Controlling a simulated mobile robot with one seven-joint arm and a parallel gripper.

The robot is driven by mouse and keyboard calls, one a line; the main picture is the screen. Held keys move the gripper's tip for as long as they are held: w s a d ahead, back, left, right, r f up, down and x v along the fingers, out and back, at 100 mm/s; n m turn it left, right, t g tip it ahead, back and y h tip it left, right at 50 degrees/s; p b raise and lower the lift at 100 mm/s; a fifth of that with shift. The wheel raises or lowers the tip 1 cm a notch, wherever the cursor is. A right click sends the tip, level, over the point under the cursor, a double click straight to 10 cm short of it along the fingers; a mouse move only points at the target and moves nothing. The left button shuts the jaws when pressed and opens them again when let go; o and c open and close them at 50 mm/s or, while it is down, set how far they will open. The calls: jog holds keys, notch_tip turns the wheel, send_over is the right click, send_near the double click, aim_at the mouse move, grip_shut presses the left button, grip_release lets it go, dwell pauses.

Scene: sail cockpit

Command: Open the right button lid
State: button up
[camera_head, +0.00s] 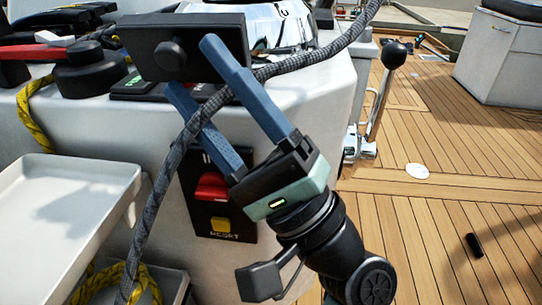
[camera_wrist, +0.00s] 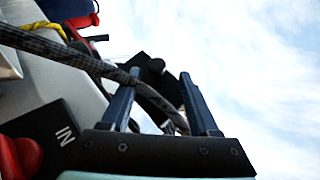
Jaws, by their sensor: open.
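A black rectangular lid with a round knob (camera_head: 160,58) stands tilted up at the top of the white console in the head view. Below it is a dark panel with green and red markings (camera_head: 133,86). My gripper (camera_head: 191,65) has two blue fingers, spread apart. The upper fingertip overlaps the lid's right part; I cannot tell whether it touches. The lower fingertip is just below the lid. In the wrist view the lid (camera_wrist: 152,68) shows beyond and between the open fingers (camera_wrist: 159,74). Nothing is visibly clamped.
A grey braided rope (camera_head: 158,190) runs diagonally across the fingers; it also crosses between them in the wrist view (camera_wrist: 70,55). A red switch (camera_head: 211,186) and yellow button (camera_head: 220,225) sit below. A white tray (camera_head: 125,178) is left, a lever (camera_head: 379,100) right.

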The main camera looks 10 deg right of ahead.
jog(key=p+v, duration=0.2)
jog(key=v, duration=0.8)
jog(key=shift+s+d, duration=0.2)
jog(key=shift+f, duration=0.15)
jog(key=shift+c, duration=0.4)
